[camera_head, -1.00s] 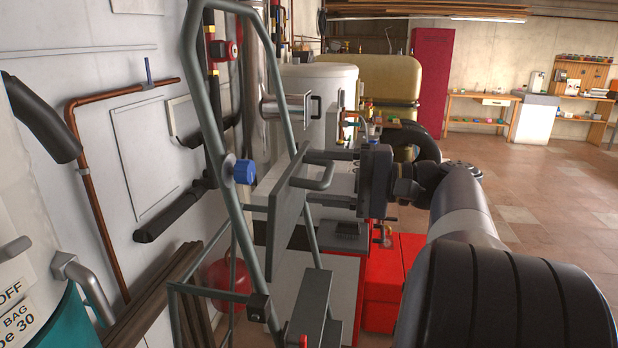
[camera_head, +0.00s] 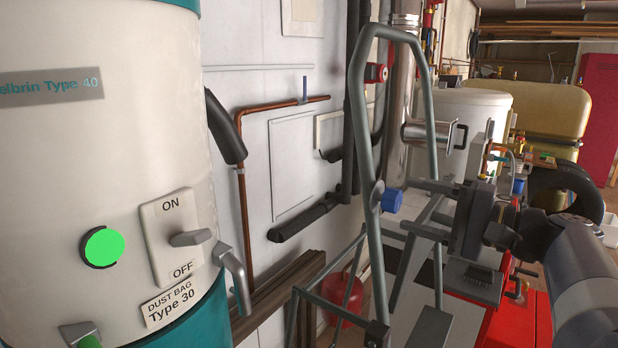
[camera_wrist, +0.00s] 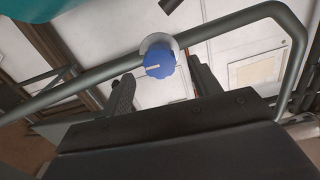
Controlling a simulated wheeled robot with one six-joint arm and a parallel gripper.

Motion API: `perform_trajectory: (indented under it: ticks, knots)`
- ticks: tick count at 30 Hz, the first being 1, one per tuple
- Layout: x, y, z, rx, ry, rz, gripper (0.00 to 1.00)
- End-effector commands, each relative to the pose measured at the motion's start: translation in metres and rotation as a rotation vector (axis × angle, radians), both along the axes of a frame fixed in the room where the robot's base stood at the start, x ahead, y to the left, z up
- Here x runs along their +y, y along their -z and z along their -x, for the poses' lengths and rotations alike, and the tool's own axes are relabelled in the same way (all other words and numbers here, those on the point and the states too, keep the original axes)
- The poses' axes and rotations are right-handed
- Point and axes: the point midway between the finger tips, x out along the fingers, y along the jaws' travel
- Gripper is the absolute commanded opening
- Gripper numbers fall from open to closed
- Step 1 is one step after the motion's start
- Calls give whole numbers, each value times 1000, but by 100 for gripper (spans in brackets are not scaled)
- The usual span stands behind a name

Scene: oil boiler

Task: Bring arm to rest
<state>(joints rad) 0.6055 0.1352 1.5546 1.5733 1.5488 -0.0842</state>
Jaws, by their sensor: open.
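My gripper (camera_head: 420,208) is on the right in the head view. Its jaws are open, with two separate fingers pointing left toward a grey tubular frame (camera_head: 358,110). A blue knob (camera_head: 393,200) sits on the frame's upright, close to the fingertips in the picture. In the wrist view my gripper (camera_wrist: 163,88) shows dark fingers on either side of a gap. The blue knob (camera_wrist: 160,58) appears beyond that gap, on the frame's tube. Nothing is held. I cannot tell the exact distance between fingers and knob.
A large cream and teal vacuum unit (camera_head: 110,165) with an on/off switch (camera_head: 180,238) and green light stands close at left. Pipes run along the white wall. A white tank (camera_head: 470,115), a tan tank (camera_head: 545,108) and a red unit (camera_head: 520,325) lie behind my arm.

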Motion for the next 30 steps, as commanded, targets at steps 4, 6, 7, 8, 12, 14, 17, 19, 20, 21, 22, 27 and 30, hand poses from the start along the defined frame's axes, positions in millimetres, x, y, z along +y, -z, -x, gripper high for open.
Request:
perform_trajectory:
  ticks: [4,6,7,8,12,14,17,19,20,21,22,27,30]
  knots:
    - [13,-1,-9,1,-2,-1,59]
    - [17,-1,-12,-1,-2,-1,59]
    - [18,-1,-13,-1,-1,-1,59]
    - [19,0,-13,-1,-1,-1,59]
    - [19,0,-14,-11,1,8,59]
    - [19,0,-14,-13,1,9,59]
    - [19,0,-14,-13,1,9,59]
    - [19,0,-14,-13,1,9,59]
    - [18,0,-13,-12,1,9,59]
    - [18,0,-13,-11,1,8,59]
    - [17,0,-13,-9,1,6,59]
    - [5,1,-5,0,4,0,59]
    - [-7,2,3,-1,5,1,59]
